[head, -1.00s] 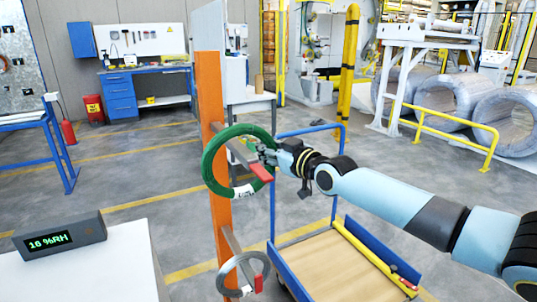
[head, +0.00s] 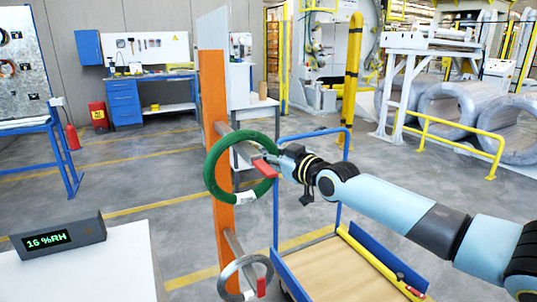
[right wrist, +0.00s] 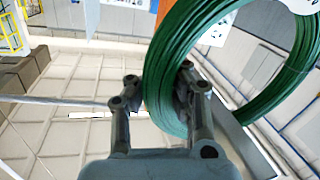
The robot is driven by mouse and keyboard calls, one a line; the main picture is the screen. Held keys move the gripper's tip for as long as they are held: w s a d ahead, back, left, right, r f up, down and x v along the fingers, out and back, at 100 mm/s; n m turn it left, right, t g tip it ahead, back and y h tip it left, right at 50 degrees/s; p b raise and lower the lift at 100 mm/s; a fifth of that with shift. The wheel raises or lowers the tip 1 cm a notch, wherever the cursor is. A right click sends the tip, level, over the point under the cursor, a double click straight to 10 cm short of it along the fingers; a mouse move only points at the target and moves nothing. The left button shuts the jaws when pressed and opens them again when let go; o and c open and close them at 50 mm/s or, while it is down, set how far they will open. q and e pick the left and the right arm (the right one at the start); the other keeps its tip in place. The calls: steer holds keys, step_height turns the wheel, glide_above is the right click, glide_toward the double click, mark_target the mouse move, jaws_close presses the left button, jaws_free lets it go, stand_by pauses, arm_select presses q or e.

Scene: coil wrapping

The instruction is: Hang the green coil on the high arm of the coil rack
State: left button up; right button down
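The green coil (head: 214,187) hangs upright at the orange post of the coil rack (head: 211,85). The high arm (head: 266,168) of the rack has a red end. Its root shows behind the coil's upper edge and its red end lies in front of the coil's right side, so the coil appears to be around it. Whether the coil rests on the arm I cannot tell. My right gripper (head: 276,158) is at the coil's right side. In the right wrist view, the fingers (right wrist: 162,85) of that gripper are shut on the green coil (right wrist: 172,60). My left gripper is out of view.
A grey coil (head: 229,272) hangs on the low arm (head: 261,287) below. A cart (head: 318,262) with blue rails stands right of the rack. A white table (head: 120,262) with a humidity display (head: 58,238) is at the lower left.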

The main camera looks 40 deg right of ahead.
steer(key=shift+r, duration=0.1)
steer(key=c, duration=1.2)
jaws_free()
steer(key=shift+c, duration=0.2)
steer(key=shift+f, duration=0.2)
steer(key=shift+s, duration=0.1)
